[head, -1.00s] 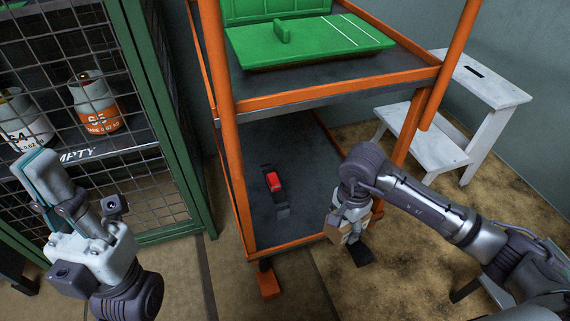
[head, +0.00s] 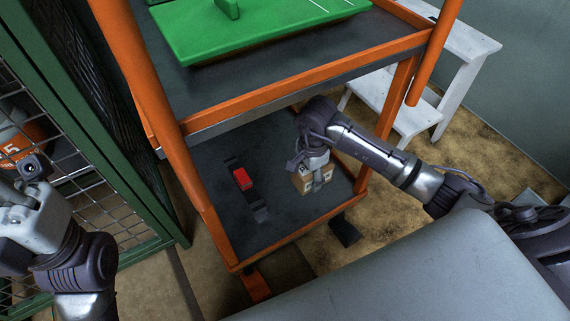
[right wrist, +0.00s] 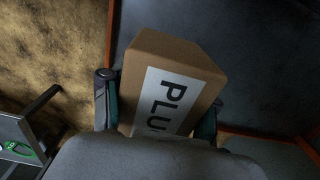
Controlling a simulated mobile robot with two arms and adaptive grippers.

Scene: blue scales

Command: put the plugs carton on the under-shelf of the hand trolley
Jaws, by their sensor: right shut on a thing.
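The plugs carton (head: 303,184) is a small brown cardboard box; its white label reading "PLU" shows in the right wrist view (right wrist: 168,98). My right gripper (head: 315,178) is shut on it, with a finger on each side in the right wrist view (right wrist: 158,108). It holds the carton over the right front part of the under-shelf (head: 290,220) of the orange hand trolley (head: 183,170). I cannot tell whether the carton touches the shelf. My left gripper (head: 22,200) is at the left edge, partly cut off, away from the trolley.
A red object (head: 242,179) with dark parts lies on the under-shelf, left of the carton. The upper shelf (head: 290,75) above bears a green case (head: 260,30). A wire cage (head: 110,215) stands left, a white step stool (head: 415,110) behind right.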

